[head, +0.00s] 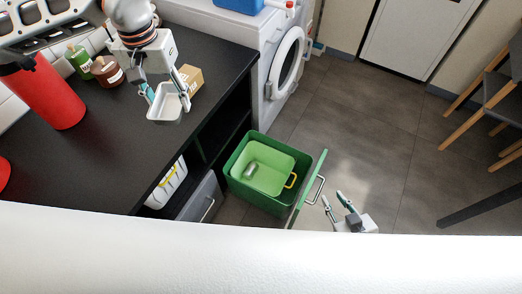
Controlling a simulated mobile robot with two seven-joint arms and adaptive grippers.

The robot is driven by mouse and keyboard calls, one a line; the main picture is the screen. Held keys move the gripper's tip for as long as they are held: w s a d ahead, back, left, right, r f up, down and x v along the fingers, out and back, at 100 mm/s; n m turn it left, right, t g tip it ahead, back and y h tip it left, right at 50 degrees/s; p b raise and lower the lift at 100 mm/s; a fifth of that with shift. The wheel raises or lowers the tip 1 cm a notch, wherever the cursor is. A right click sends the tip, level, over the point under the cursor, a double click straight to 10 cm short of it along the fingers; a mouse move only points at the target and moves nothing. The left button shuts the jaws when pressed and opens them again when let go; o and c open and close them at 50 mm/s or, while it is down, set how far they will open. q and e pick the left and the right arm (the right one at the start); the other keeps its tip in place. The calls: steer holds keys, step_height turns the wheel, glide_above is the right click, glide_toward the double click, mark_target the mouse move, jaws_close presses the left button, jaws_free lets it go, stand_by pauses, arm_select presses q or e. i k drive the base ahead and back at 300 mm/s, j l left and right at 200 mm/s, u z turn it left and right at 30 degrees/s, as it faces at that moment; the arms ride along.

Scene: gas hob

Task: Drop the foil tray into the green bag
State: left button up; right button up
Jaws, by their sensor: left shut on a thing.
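My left gripper (167,92) hangs over the dark counter near its right edge, with the foil tray (168,106) at its fingertips. It is shut on the tray, a small pale rectangular dish tilted towards me. The green bag (267,164) is a light green liner with a yellow handle inside a darker green bin (242,189), below and to the right of the tray. A grey can-like item lies in the bag. My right gripper (337,199) is low at the right of the bin, its two fingers apart and nothing between them.
A green drawer front with a metal handle (313,190) stands beside the bin, near my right gripper. A red bottle (48,94), a green bottle (78,61), a brown jar (107,71) and a cardboard box (193,77) stand on the counter. A washing machine (280,60) is behind.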

mark_target(259, 182)
steer(key=l+u, duration=0.2)
steer(key=l, duration=0.55)
steer(key=l+u, duration=0.25)
steer(key=l, duration=0.5)
